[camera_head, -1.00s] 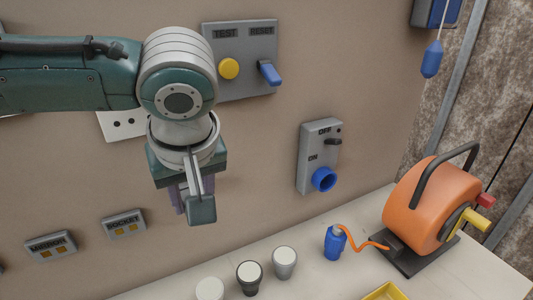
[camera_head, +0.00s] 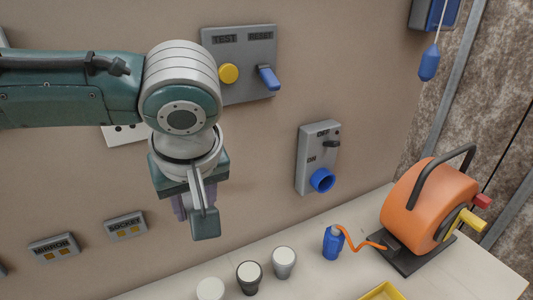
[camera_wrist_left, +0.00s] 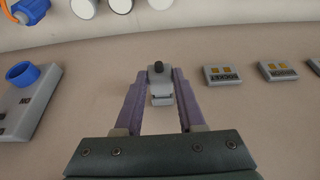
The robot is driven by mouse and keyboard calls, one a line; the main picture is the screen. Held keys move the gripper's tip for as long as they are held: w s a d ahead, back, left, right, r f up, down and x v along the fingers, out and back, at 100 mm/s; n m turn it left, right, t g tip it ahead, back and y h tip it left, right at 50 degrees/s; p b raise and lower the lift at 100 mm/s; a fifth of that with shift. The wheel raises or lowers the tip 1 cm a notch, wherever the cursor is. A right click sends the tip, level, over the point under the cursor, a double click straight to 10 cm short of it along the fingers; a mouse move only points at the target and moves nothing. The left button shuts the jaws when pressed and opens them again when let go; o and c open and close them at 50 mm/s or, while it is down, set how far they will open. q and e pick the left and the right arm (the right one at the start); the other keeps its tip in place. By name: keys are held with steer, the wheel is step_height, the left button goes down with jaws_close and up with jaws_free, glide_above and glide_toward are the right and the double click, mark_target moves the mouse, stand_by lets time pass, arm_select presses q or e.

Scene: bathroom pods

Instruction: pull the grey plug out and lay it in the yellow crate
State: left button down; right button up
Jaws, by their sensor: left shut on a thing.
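My left gripper (camera_head: 181,208) hangs in front of the wall in the head view, below its wrist. In the left wrist view its purple fingers (camera_wrist_left: 160,82) are shut on the grey plug (camera_wrist_left: 161,98), a light grey block with a dark knob at its end. The plug is hidden behind the gripper in the head view. I cannot tell whether it is clear of the wall. Part of the yellow crate (camera_head: 383,292) shows at the bottom edge of the head view. My right gripper is in neither view.
Several cups, one of them dark (camera_head: 249,277), a blue bottle (camera_head: 333,243) and an orange reel (camera_head: 428,208) stand on the counter. The wall carries an ON/OFF box (camera_head: 318,150), a TEST/RESET panel (camera_head: 245,85) and small labelled plates (camera_head: 126,228).

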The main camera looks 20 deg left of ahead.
arm_select(q)
steer(key=shift+s+d, duration=0.1)
stand_by(0.4)
steer(key=s+d+p, duration=0.2)
steer(key=p, duration=0.1)
steer(key=shift+d, duration=0.2)
stand_by(0.4)
steer(key=shift+f, duration=0.1)
